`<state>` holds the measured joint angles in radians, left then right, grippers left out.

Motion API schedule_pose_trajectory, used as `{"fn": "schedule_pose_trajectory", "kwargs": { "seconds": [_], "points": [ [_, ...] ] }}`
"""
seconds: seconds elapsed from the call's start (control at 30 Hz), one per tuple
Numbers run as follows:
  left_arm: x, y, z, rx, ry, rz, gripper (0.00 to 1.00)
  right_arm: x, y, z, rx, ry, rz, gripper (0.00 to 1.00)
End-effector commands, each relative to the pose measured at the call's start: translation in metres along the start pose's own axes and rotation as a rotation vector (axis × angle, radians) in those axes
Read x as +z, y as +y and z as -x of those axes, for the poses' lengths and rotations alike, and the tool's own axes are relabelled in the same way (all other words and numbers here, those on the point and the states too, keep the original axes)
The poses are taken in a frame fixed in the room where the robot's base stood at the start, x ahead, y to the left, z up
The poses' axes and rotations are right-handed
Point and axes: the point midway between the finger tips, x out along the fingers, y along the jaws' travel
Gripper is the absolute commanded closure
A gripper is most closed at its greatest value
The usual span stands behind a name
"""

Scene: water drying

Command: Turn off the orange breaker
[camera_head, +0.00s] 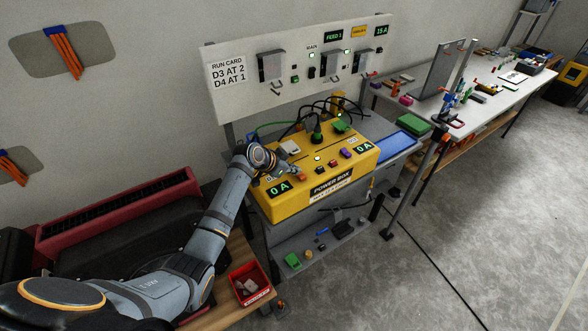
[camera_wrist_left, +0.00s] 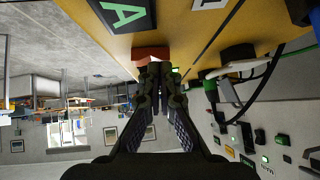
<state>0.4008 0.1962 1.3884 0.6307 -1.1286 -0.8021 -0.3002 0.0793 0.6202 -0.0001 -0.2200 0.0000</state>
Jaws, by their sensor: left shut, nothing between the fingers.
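The yellow power box (camera_head: 300,203) stands on the grey bench, with "0 A" displays at its left and right. The orange breaker (camera_head: 299,170) is a small block on its top, near the left display. It also shows in the left wrist view (camera_wrist_left: 151,52), directly in front of the fingertips. My left gripper (camera_head: 288,178) is shut and empty, low over the box top beside this breaker. In the left wrist view the fingertips (camera_wrist_left: 153,68) overlap the breaker's near edge; I cannot tell whether they touch. My right gripper is not in view.
A red breaker (camera_head: 333,162) and a purple one (camera_head: 346,153) sit farther right on the box. Black cables and plugs (camera_head: 316,132) crowd its back. A panel with sockets (camera_head: 298,65) stands behind. A red bin (camera_head: 249,284) is at the front left.

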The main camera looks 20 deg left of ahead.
Motion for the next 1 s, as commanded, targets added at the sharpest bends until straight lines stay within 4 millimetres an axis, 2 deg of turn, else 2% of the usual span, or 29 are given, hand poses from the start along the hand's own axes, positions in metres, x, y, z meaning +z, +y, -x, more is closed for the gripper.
{"fn": "schedule_pose_trajectory", "kwargs": {
  "seconds": [0.03,0.07,0.37,0.63,1.0],
  "points": [
    [0.008,-0.002,-0.008,0.005,-0.002,0.006,1.00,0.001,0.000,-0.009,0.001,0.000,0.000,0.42],
    [0.004,-0.002,-0.004,0.004,0.000,0.005,1.00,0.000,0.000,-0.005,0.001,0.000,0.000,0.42],
    [0.005,0.001,-0.003,0.007,-0.005,0.006,1.00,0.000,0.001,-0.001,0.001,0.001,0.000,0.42],
    [0.004,0.015,-0.001,0.012,-0.008,0.008,1.00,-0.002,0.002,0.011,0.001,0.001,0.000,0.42],
    [0.001,0.015,0.000,0.008,-0.004,0.007,1.00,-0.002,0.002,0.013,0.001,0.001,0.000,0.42]
  ]
}}
